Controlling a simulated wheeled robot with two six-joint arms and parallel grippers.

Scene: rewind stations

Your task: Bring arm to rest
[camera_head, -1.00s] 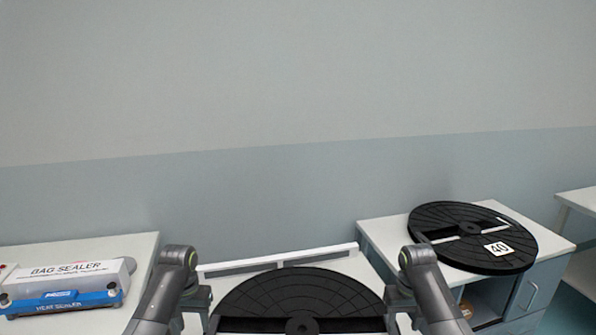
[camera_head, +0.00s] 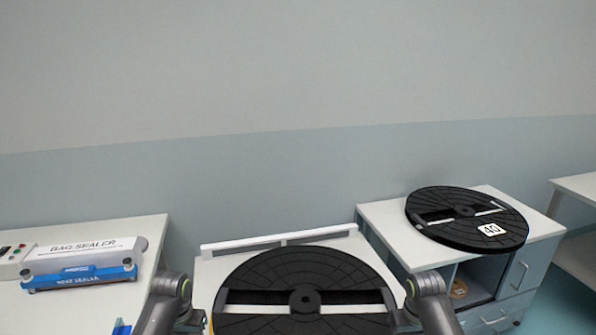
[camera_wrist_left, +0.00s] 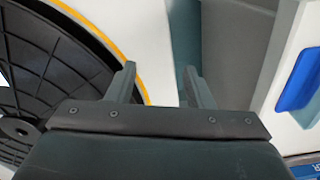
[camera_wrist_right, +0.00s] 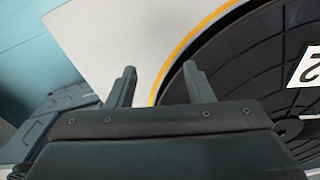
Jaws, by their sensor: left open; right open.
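My left gripper (camera_wrist_left: 158,85) is open and empty in the left wrist view, with its fingers apart beside the rim of a large black reel (camera_wrist_left: 60,65). My right gripper (camera_wrist_right: 160,88) is open and empty in the right wrist view, next to the same reel's other side (camera_wrist_right: 270,60). In the head view the black reel (camera_head: 300,268) lies flat on the white middle table between my two arms. Both grippers are hidden at the head view's lower edge; only arm links show. A yellow-orange line runs around the reel in both wrist views.
A second black reel (camera_head: 445,208) labelled 40 lies on the right cabinet (camera_head: 540,228). A bag sealer (camera_head: 85,258) with a blue bar stands on the left table (camera_head: 150,230). A white rail (camera_head: 280,238) edges the middle table's back. Another table (camera_head: 580,188) is far right.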

